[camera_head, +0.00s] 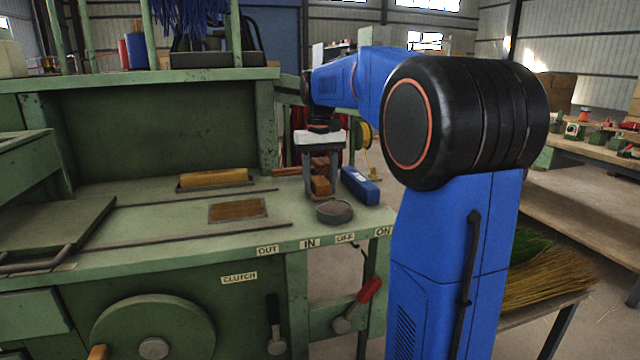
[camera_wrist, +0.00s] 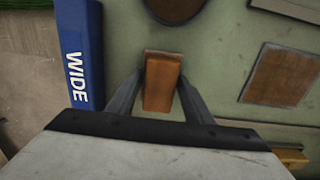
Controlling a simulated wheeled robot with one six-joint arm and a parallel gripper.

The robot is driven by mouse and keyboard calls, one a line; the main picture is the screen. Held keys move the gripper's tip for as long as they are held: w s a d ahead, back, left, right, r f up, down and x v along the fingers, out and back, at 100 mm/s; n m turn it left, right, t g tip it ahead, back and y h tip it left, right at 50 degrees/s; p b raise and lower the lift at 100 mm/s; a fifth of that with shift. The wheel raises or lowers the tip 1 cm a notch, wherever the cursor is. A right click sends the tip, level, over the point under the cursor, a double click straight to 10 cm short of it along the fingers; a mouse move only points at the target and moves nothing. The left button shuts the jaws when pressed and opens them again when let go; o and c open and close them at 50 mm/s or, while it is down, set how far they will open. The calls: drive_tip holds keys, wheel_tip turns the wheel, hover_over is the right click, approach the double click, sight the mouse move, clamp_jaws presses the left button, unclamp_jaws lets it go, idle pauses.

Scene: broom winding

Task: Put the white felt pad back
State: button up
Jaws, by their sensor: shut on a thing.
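I cannot make out a white felt pad in either view. My gripper (camera_head: 321,192) points down over the right part of the green bench (camera_head: 150,225). Its fingers are closed on a brown block (camera_head: 321,186), which also shows between the fingers in the wrist view (camera_wrist: 162,85). I cannot tell whether the block touches the bench top. A round dark dish (camera_head: 334,212) with a brown inside stands just in front of my gripper. It is partly cut off at the top of the wrist view (camera_wrist: 175,8).
A blue box marked WIDE (camera_head: 360,187) lies close right of my gripper. A flat brown rectangle (camera_head: 238,210) and a yellow-brown block on a dark holder (camera_head: 213,177) lie to the left. Labels and a red-handled lever (camera_head: 369,290) are on the bench front.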

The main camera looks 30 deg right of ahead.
sight(320, 180)
drive_tip(key=o, duration=1)
drive_tip(key=shift+f, duration=0.1)
wheel_tip(320, 180, up, 12)
drive_tip(key=shift+r, duration=0.15)
idle(0.5)
